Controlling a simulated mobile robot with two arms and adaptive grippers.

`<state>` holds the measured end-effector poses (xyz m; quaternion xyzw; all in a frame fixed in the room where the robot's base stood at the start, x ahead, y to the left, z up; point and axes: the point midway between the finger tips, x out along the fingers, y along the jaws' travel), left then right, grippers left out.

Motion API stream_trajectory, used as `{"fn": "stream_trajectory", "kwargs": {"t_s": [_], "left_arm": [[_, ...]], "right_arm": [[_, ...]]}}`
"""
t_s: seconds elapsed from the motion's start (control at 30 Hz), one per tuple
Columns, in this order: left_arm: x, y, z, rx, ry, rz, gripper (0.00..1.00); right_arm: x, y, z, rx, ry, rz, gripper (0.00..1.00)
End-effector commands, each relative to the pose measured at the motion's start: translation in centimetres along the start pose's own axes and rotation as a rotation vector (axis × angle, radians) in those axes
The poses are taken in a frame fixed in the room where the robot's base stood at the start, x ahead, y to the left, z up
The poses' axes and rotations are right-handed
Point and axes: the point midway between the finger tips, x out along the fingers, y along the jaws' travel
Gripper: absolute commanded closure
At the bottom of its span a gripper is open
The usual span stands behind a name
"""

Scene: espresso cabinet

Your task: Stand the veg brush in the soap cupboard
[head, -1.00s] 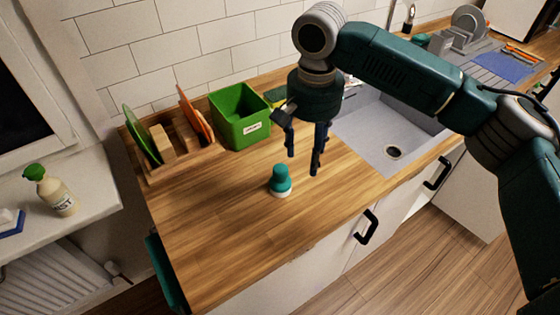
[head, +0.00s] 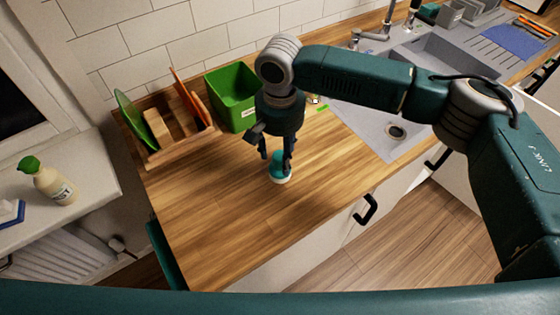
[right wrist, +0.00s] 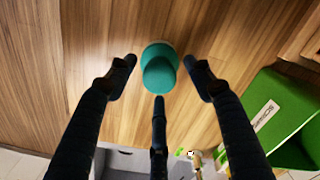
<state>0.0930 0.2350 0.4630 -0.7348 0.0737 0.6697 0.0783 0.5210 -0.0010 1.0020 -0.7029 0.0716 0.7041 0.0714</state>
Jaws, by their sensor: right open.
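The veg brush appears to be the small teal knob-shaped thing with a pale base (head: 281,176), standing upright on the wooden counter. It also shows in the right wrist view (right wrist: 159,72). My right gripper (head: 277,162) points down over it, open, with its dark fingers around the brush's top. In the right wrist view the fingers (right wrist: 160,76) spread on several sides of the brush, with gaps visible at left and right. White cupboard fronts with black handles (head: 366,209) are below the counter; which one is the soap cupboard, I cannot tell. My left gripper is out of view.
A green bin (head: 232,98) and a wooden rack (head: 180,140) with boards stand behind the brush. The grey sink (head: 372,122) is to the right. A soap bottle (head: 50,182) stands on the left sill. The counter in front of the brush is clear.

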Motion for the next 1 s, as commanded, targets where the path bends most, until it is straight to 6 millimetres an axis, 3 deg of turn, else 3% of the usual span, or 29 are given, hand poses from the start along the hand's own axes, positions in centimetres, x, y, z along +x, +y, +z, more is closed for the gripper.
{"fn": "stream_trajectory", "kwargs": {"t_s": [0.13,0.37,0.6,1.0], "left_arm": [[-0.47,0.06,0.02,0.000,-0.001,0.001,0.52],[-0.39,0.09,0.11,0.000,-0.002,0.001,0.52],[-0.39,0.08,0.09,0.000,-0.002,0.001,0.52],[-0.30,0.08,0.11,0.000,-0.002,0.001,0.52]], "right_arm": [[1.25,0.00,0.05,0.000,0.000,0.001,0.48],[1.44,-0.03,0.04,-0.001,0.000,-0.001,0.48],[1.41,-0.03,0.04,-0.001,0.000,-0.001,0.96],[1.16,-0.06,0.01,-0.001,0.001,-0.001,0.98]]}}
